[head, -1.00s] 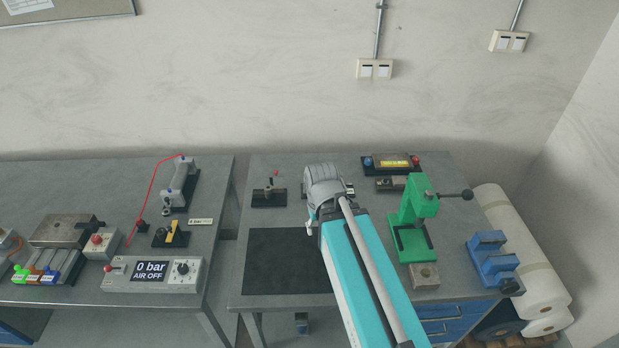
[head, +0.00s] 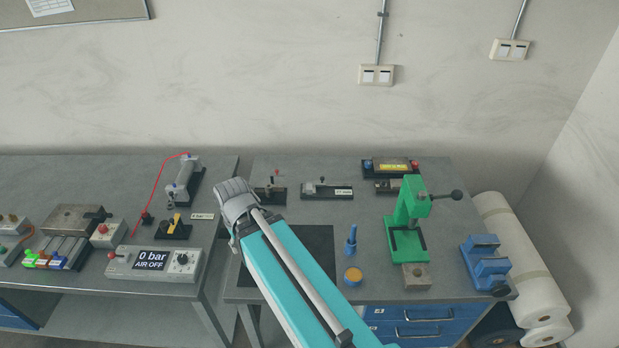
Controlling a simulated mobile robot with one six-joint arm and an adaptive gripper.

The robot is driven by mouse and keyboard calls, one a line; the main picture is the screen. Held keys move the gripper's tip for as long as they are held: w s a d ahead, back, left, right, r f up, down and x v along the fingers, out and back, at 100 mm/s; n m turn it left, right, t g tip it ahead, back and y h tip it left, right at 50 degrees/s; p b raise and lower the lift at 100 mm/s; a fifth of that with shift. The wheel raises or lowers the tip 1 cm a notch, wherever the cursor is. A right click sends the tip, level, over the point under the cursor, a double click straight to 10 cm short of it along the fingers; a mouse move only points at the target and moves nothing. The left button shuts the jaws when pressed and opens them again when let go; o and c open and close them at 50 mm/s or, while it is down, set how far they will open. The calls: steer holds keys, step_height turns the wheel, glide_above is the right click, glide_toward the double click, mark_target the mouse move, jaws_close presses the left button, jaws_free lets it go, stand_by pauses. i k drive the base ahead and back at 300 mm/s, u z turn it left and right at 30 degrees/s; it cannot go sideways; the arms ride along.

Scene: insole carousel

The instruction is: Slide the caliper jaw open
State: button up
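I cannot pick out a caliper for certain in the head view. A small grey device with a lever and a white label (head: 327,190) stands on a dark base at the back of the right bench; the label is too small to read, and I cannot tell whether it is the caliper. My arm reaches from the bottom centre over the dark mat (head: 311,243). Its grey joint is at the left of the right bench, left of a small post device with a red tip (head: 271,191). My gripper and its fingers are hidden behind the arm.
A green press (head: 407,225) and a blue vise (head: 486,263) stand on the right. A blue bottle (head: 350,241) and an orange-topped tin (head: 353,276) are near the middle. The left bench holds a "0 bar AIR OFF" panel (head: 152,265). A gap separates the benches.

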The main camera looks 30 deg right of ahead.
mark_target(322, 183)
steer(key=u, duration=0.15)
steer(key=k, duration=0.75)
steer(key=z, duration=0.95)
steer(key=i, duration=1)
steer(key=u, duration=0.05)
